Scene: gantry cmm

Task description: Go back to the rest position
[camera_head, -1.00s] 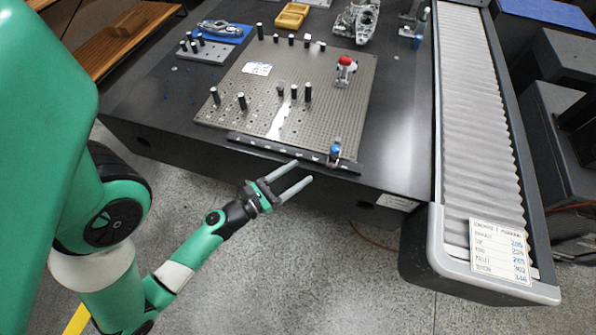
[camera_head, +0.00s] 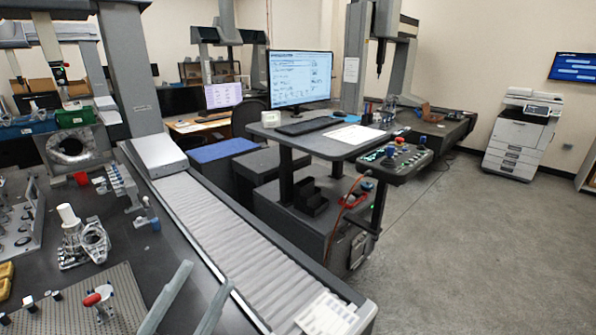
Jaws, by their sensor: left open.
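My left gripper (camera_head: 207,276) shows at the bottom of the head view. Only its two long grey fingers are seen, pointing up and apart, with nothing between them. The rest of that arm is below the frame. The fingers appear in front of the dark table and the near part of the grey ribbed bellows cover (camera_head: 225,237). My right gripper is not in view.
A perforated fixture plate (camera_head: 75,308) with a red-topped part (camera_head: 94,298) lies left of my fingers. Metal castings (camera_head: 84,243) stand behind it. A control console (camera_head: 395,163) and desk with monitor (camera_head: 300,77) stand beyond the bellows. Open floor (camera_head: 480,240) lies right.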

